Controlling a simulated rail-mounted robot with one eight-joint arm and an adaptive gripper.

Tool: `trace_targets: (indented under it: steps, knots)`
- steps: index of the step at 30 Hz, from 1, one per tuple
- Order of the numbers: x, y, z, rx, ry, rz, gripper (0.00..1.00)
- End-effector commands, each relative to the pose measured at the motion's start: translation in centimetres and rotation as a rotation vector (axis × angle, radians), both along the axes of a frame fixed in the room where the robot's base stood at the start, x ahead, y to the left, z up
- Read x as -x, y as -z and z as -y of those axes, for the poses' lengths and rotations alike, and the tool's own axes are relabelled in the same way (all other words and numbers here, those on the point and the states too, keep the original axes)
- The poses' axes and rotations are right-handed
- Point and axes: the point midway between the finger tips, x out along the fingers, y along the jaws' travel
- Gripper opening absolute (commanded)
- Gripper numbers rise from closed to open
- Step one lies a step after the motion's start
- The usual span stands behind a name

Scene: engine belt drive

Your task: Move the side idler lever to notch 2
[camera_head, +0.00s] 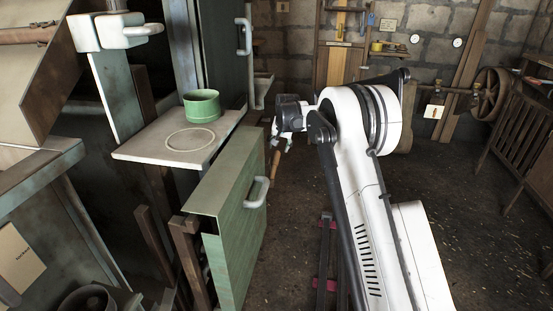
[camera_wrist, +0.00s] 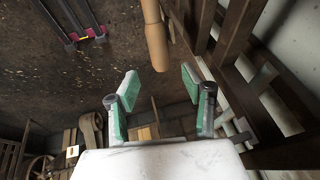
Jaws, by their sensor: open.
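In the wrist view, my gripper (camera_wrist: 160,82) is open, its two green-padded fingers apart with nothing between them. A wooden handle (camera_wrist: 155,35), seemingly that of the side idler lever, lies beyond the fingertips, roughly in line with the gap. In the head view, my gripper (camera_head: 279,143) is small and partly hidden by its wrist. The brown handle (camera_head: 275,164) shows just below it, beside the green panel. I cannot tell whether they touch. The lever's notches and their numbers cannot be made out.
The green panel (camera_head: 233,220) with a pale pull handle (camera_head: 257,192) stands left of my arm. A green cup (camera_head: 202,105) sits on a shelf (camera_head: 150,150) beside a ring. A wheel (camera_head: 490,95) is at far right. Dark floor right of my arm is mostly clear.

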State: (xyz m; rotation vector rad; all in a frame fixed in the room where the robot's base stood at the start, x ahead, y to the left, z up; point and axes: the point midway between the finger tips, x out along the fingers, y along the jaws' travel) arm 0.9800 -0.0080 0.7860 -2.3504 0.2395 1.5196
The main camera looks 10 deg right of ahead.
Motion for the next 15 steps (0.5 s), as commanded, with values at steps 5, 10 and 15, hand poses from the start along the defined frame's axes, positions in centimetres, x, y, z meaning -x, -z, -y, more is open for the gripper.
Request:
trace_targets:
  steps: [5,10,15]
  knots:
    - [-1.4,3.2,-0.1,0.0,0.0,0.0,0.44]
    - [-2.5,5.4,-0.2,0.0,0.0,0.0,0.44]
    - [-3.1,6.8,-0.3,0.0,0.0,0.0,0.44]
